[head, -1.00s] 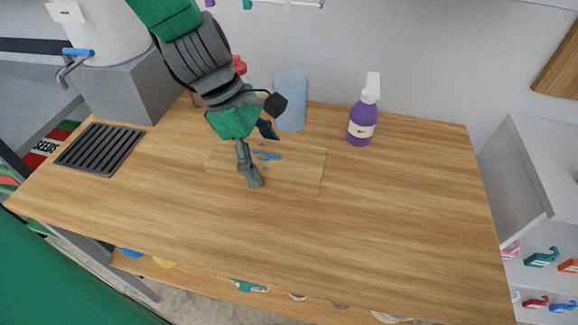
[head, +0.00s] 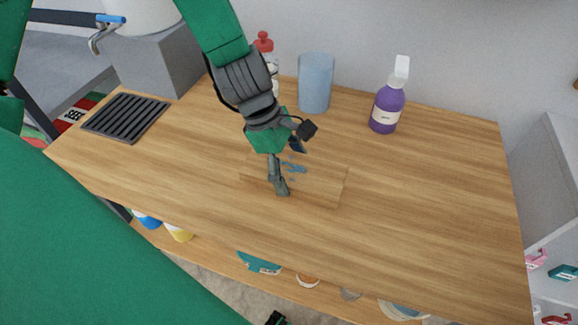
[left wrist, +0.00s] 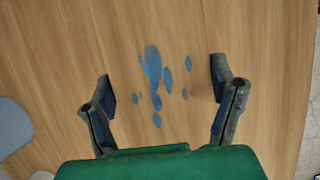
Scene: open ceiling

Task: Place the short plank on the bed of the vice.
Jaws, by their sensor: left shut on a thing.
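The short plank (head: 325,185) is a flat wooden board with blue stains, almost the same colour as the bench top. My left gripper (head: 290,169) reaches down over it with one finger on each side, shut on it. In the left wrist view the plank (left wrist: 150,35) shows the blue stains between the two fingers of the left gripper (left wrist: 163,95). I cannot tell whether the plank rests on the bench or is slightly raised. The vice is not in view, nor can I make out my right gripper.
The wooden bench top (head: 440,210) is clear at the right. Behind stand a blue cup (head: 316,85), a purple spray bottle (head: 388,108) and a red-capped bottle (head: 263,42). A dark grate (head: 126,117) lies at the left. A lower shelf holds several items.

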